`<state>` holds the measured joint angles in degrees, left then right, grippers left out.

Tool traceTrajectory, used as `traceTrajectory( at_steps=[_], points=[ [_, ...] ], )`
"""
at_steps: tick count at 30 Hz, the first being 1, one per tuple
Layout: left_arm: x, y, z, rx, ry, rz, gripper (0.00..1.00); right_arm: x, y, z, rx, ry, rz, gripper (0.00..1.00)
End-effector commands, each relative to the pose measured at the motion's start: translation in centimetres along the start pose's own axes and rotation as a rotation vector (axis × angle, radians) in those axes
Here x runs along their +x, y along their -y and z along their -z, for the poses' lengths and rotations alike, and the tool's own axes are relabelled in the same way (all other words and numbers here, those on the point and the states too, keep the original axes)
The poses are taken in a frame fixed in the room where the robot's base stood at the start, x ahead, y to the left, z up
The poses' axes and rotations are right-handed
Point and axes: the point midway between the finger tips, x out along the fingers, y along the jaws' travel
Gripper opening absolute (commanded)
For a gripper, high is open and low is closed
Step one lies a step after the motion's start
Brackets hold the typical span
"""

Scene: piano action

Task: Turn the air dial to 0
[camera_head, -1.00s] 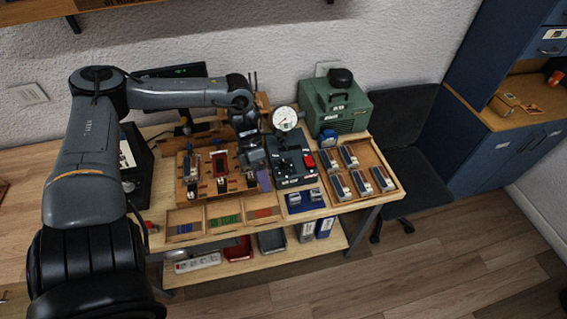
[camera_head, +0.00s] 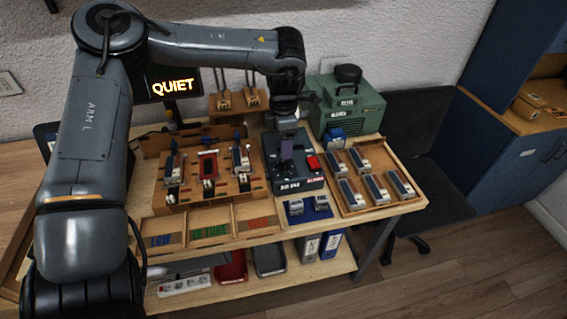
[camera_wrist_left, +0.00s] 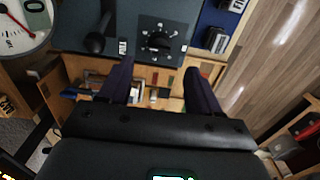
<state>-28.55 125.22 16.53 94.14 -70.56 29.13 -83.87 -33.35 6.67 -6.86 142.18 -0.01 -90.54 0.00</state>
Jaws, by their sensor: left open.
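The air dial (camera_wrist_left: 158,40) shows in the left wrist view as a round black knob with pale marks around it on a dark panel. Its setting is too small to read. The dark control box (camera_head: 313,184) stands on the bench in the head view, where my arm hides the dial. My left gripper (camera_wrist_left: 158,66) is open and empty. Its two purple fingers are spread on either side of the knob's line, apart from it in the picture. In the head view my left gripper (camera_head: 287,150) hangs over the control box. My right gripper is not in view.
A white gauge with a red needle (camera_wrist_left: 22,25) and a black lever (camera_wrist_left: 97,40) are near the dial. A red switch (camera_head: 313,163) is on the box. A green compressor (camera_head: 350,108), wooden action stand (camera_head: 215,190) and a parts tray (camera_head: 398,208) crowd around it.

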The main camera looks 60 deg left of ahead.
Motion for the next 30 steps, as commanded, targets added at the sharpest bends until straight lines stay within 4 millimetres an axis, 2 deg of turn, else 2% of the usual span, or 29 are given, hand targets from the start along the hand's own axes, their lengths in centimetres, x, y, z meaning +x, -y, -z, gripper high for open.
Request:
traceTrajectory(
  at_steps=[1, 3, 12, 18, 27, 30],
  points=[
    [1.3, 0.0, 0.1, 0.000, -0.003, 0.002, 0.63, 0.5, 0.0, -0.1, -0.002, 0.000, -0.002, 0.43],
    [2.4, 0.0, 0.1, 0.000, -0.003, 0.003, 0.63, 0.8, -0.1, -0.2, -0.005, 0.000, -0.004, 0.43],
    [6.3, 0.0, 0.1, 0.000, -0.002, 0.002, 0.63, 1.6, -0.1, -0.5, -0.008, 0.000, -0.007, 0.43],
    [7.2, 0.0, 0.0, 0.000, 0.000, 0.000, 0.63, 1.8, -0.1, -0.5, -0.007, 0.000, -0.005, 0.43],
    [7.3, 0.0, 0.0, 0.000, 0.000, 0.000, 0.63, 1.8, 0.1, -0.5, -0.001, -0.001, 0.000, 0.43],
    [7.3, 0.0, 0.0, 0.000, 0.000, 0.000, 0.48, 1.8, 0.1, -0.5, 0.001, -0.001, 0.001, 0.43]
  ],
)
